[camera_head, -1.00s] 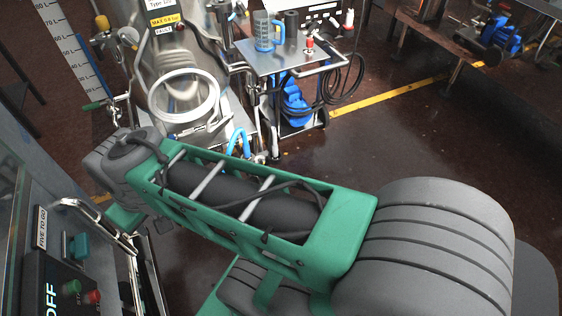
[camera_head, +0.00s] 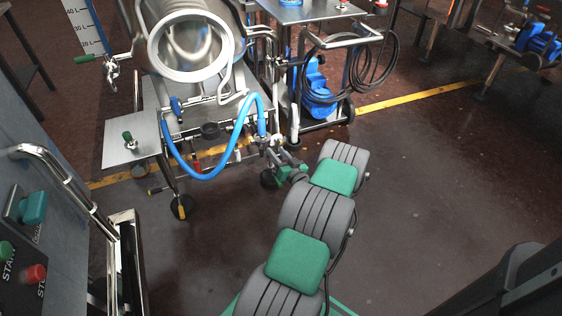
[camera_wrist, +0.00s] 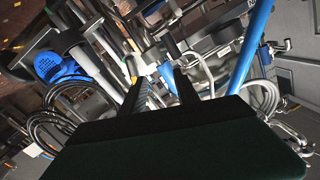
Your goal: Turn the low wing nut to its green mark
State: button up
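My gripper shows at the end of my arm in the head view (camera_head: 284,160), small and low beside the machine's front pipework. In the wrist view my gripper (camera_wrist: 160,88) has its two dark fingers apart, with nothing clearly held between them. Beyond the fingertips are a pale fitting (camera_wrist: 150,62) and a blue piece, close to the gap. A pale metal fitting (camera_head: 276,141) also shows just above my gripper in the head view. I cannot tell whether either is the low wing nut. I cannot make out its green mark.
A blue hose (camera_head: 206,176) loops from the steel machine (camera_head: 190,48) close to my gripper; a blue tube (camera_wrist: 250,45) crosses the wrist view. A trolley (camera_head: 318,40) with a blue pump stands right. A control cabinet (camera_head: 60,210) is left.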

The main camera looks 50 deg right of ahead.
aim_at(277, 142)
jog(key=s+d+f+m+h, duration=0.1)
jog(key=s+d+f+h, duration=0.1)
jog(key=s+f, duration=0.1)
jog(key=b+x, duration=0.1)
jog(key=x, duration=0.6)
jog(key=shift+d+m+g+b, duration=0.25)
jog(key=shift+m+g+b, duration=0.05)
jog(key=shift+b, duration=0.05)
jog(key=shift+r, duration=0.1)
jog(key=shift+c, duration=0.3)
grip_shut()
